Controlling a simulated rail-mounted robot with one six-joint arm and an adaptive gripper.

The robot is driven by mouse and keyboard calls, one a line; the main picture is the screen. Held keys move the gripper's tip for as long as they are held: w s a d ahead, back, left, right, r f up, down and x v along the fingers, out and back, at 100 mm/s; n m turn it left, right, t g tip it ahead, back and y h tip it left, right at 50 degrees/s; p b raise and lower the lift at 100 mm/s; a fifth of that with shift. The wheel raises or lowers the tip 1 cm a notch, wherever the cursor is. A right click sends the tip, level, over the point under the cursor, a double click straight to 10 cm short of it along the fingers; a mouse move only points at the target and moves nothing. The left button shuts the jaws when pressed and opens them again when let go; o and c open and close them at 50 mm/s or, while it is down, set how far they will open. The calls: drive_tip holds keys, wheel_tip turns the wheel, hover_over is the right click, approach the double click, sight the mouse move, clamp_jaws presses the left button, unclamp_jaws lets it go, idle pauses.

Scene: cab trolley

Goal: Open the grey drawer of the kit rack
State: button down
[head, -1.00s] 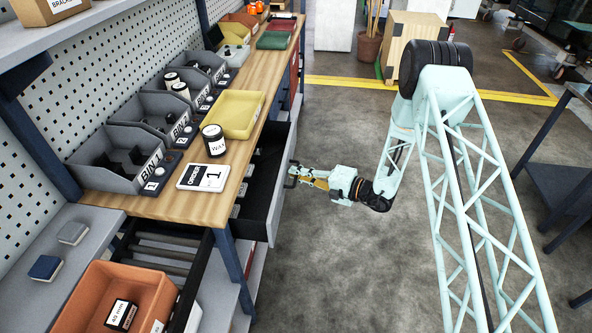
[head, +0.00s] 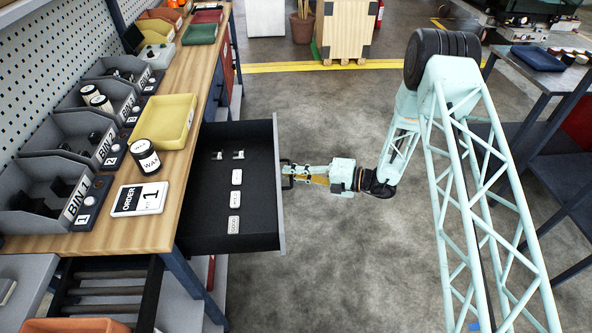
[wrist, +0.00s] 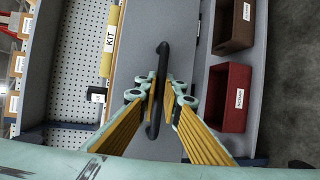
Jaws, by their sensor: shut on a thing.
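The grey drawer (head: 258,217) stands well out from under the wooden bench top in the head view. Its dark inside shows two small metal-looking pieces and several pale labels on the floor. My gripper (head: 288,178) is at the outer face of the drawer front, shut on its handle. In the wrist view the fingers (wrist: 160,98) close around the black bar handle (wrist: 162,48), with the grey drawer front (wrist: 138,65) behind it. The fingers hide the middle of the handle.
A side table (head: 550,85) stands at right. The wrist view shows a red bin (wrist: 228,97).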

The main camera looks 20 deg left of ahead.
drive_tip(key=shift+w+d, duration=0.15)
drive_tip(key=shift+d, duration=0.1)
drive_tip(key=c, duration=3.1)
unclamp_jaws()
drive_tip(key=shift+o, duration=0.2)
drive_tip(key=shift+d, duration=0.1)
drive_tip(key=d+r, duration=0.2)
drive_tip(key=d, duration=0.9)
drive_tip(key=shift+w+d, duration=0.25)
drive_tip(key=shift+w, duration=0.2)
drive_tip(key=shift+r, duration=0.15)
